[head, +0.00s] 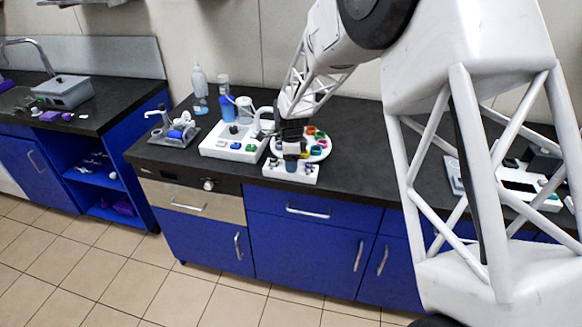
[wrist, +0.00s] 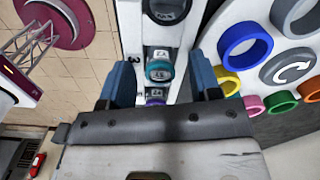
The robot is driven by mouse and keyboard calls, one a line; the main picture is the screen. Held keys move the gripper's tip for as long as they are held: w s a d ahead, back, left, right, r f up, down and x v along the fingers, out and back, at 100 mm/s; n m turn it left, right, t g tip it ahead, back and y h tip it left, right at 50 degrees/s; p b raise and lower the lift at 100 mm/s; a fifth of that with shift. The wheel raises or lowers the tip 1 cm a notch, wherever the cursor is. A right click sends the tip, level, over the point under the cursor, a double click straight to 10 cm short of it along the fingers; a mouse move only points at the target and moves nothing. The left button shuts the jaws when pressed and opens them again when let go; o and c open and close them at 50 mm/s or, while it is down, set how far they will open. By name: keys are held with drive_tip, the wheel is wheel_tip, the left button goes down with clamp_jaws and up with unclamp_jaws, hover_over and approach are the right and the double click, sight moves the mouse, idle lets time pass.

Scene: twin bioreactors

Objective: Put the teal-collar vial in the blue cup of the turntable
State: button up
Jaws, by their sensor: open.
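In the wrist view the teal-collar vial (wrist: 160,70) stands in a white rack (wrist: 130,35) beside the numeral 3. My gripper (wrist: 161,64) is open, with one blue finger on each side of this vial; I cannot tell whether they touch it. The blue cup (wrist: 245,46) is on the turntable to the right, and no vial is seen in it. In the head view my gripper (head: 292,137) is over the rack (head: 290,172) at the front of the turntable (head: 318,156). The vial is hard to make out there.
A purple-collar vial (wrist: 155,98) and a grey-topped vial (wrist: 166,10) are in line with the teal one. A white device (head: 232,140) stands left of the turntable.

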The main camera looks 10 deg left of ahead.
drive_tip(key=c, duration=1.1)
drive_tip(key=shift+o, duration=0.2)
drive_tip(key=shift+r, duration=0.15)
drive_tip(key=shift+r, duration=1.4)
drive_tip(key=shift+s+r, duration=0.15)
drive_tip(key=shift+r, duration=0.15)
drive_tip(key=s+d, duration=0.3)
drive_tip(key=s, duration=0.4)
drive_tip(key=s+d+r, duration=0.1)
drive_tip(key=s+d, duration=0.3)
drive_tip(key=s, duration=0.3)
drive_tip(key=shift+r, duration=0.15)
drive_tip(key=shift+d, duration=0.1)
